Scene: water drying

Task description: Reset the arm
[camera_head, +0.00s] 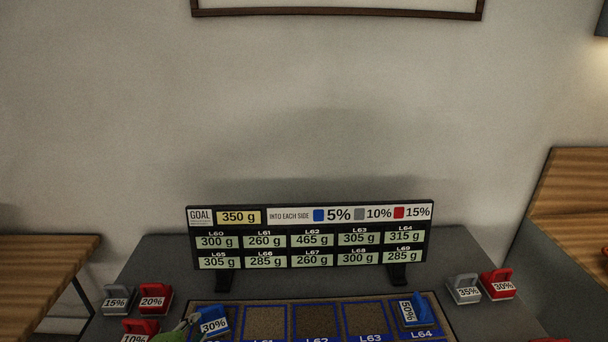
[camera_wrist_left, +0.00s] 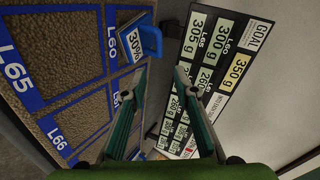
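My left gripper (camera_head: 190,322) is at the bottom of the head view, just left of the blue 30% block (camera_head: 215,321). In the left wrist view its two green fingers (camera_wrist_left: 161,72) are apart, with nothing between them. The blue 30% block also shows there (camera_wrist_left: 150,38), beyond the fingertips, on the L60 cell. I cannot tell whether the gripper touches it. My right gripper is not in view.
The sign board (camera_head: 310,236) with GOAL 350 g stands upright behind the brown grid mat (camera_head: 290,310). A blue 50% block (camera_head: 414,310) sits at L64. Grey and red blocks (camera_head: 152,300) (camera_head: 497,284) stand on both sides. A wall is behind.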

